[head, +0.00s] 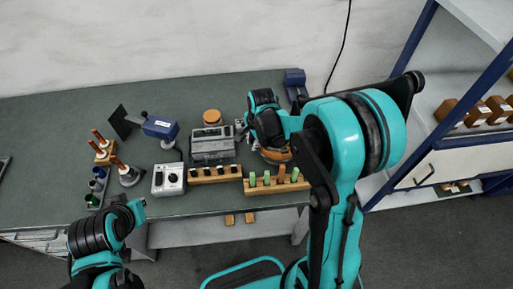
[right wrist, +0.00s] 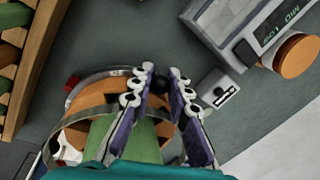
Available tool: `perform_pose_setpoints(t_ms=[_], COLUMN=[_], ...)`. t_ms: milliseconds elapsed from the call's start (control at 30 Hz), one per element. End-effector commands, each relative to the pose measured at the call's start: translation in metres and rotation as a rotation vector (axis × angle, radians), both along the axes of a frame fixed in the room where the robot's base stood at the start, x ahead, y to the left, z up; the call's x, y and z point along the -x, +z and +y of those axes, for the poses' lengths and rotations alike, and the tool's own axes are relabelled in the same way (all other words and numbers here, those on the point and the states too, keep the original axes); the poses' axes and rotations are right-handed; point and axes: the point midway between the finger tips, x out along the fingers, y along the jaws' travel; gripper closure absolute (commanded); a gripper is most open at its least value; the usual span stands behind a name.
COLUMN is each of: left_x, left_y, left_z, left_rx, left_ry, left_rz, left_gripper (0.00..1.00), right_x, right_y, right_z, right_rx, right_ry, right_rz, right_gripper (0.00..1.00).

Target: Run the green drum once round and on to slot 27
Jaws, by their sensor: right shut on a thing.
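The green drum (right wrist: 125,140) shows in the right wrist view inside a wooden ring with a metal band (right wrist: 85,104). My gripper and wrist partly cover it. In the head view only an orange-brown edge of this device (head: 277,156) shows beneath my right gripper (head: 262,146). In the right wrist view the fingers of my right gripper (right wrist: 162,80) are closed on a small black knob (right wrist: 160,84) at the ring's edge. No slot numbers can be read. My left arm is at the lower left of the head view; its fingers cannot be made out.
A grey machine with a display (head: 212,144) and an orange disc (head: 212,117) stands left of my right gripper. Wooden racks with pegs (head: 214,175) (head: 276,186) lie along the bench front. A control box (head: 168,179) and a blue-headed stand (head: 160,128) are further left.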

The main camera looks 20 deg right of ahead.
Motion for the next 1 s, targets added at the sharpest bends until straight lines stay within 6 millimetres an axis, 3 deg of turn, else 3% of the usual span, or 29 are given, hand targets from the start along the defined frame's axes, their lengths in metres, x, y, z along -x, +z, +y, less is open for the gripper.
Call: perform_pose_setpoints(t_ms=[367,1000], left_x=[0.0,0.0], left_y=[-0.006,-0.009], left_z=[0.0,0.0], left_rx=[0.0,0.0], left_ry=[0.0,0.0], left_rz=[0.0,0.0], left_gripper=[1.0,1.0], right_x=[-0.035,-0.075], right_y=[0.0,0.0], right_z=[-0.009,-0.047], right_rx=[0.001,0.0], right_ry=[-0.355,-0.941], right_rz=[-0.001,0.0], right_gripper=[1.0,1.0])
